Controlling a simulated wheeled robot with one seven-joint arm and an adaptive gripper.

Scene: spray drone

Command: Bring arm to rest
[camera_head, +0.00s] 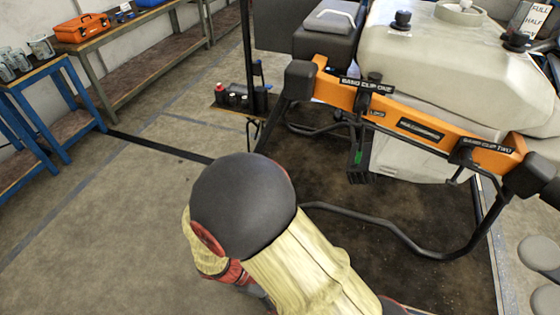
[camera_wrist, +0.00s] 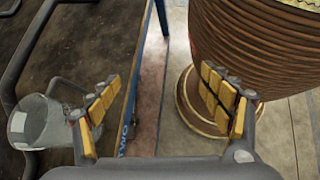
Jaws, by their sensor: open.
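My arm (camera_head: 245,215), with a dark rounded joint and pale yellow covering, reaches over the floor at the lower middle of the head view. Its gripper end is hidden there. The spray drone (camera_head: 420,127) stands to the right of my arm in the head view, with an orange frame and a large pale tank (camera_head: 440,65).
In the wrist view, a brown ribbed cylinder (camera_wrist: 255,45) stands behind the right finger, and a clear cup-like part (camera_wrist: 32,122) is by the left finger. A blue-legged bench (camera_head: 45,72) is at left in the head view. Open floor (camera_head: 110,215) lies left of my arm.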

